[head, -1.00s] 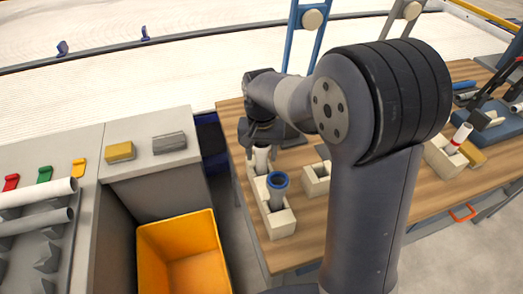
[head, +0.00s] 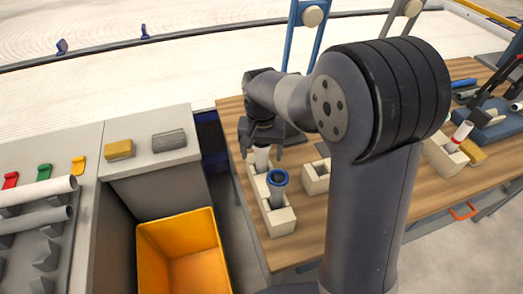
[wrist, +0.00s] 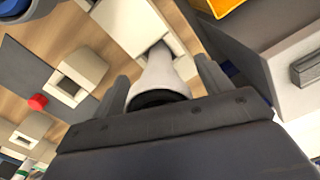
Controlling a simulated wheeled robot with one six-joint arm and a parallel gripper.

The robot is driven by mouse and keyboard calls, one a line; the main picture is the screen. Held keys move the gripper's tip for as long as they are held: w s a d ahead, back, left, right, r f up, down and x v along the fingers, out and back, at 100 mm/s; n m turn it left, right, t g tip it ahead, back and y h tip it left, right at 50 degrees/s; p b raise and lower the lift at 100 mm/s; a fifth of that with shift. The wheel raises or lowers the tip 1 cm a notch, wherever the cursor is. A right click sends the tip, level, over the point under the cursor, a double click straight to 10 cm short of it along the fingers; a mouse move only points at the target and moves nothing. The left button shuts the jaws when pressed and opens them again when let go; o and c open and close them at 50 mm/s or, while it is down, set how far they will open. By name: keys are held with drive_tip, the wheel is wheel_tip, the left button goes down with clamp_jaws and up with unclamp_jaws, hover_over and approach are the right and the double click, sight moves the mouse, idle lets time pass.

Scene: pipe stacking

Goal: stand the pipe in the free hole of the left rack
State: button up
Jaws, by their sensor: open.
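The left rack (head: 282,222) is a long cream block near the left edge of the wooden table. A white pipe (head: 262,158) stands in its back part, and a blue-rimmed pipe (head: 277,190) stands upright in its front part. My gripper (head: 262,146) is over the white pipe's top. In the wrist view my gripper (wrist: 162,84) is open, with one finger on each side of the white pipe (wrist: 158,72). The pipe's far end sits in an opening of the rack (wrist: 130,22). Whether the fingers touch the pipe cannot be told.
A smaller cream block (head: 315,180) stands right of the rack. A red-banded pipe (head: 461,133) stands in another block further right. A yellow bin (head: 180,255) and a grey counter (head: 150,160) are left of the table. My arm hides the table's middle.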

wheel_tip(320, 180, up, 11)
idle(0.4)
drive_tip(key=shift+f, duration=0.15)
wheel_tip(320, 180, down, 10)
drive_tip(key=shift+f, duration=0.1)
drive_tip(key=shift+r+p, duration=0.2)
drive_tip(key=shift+p, duration=0.1)
idle(0.4)
drive_tip(key=shift+f, duration=0.15)
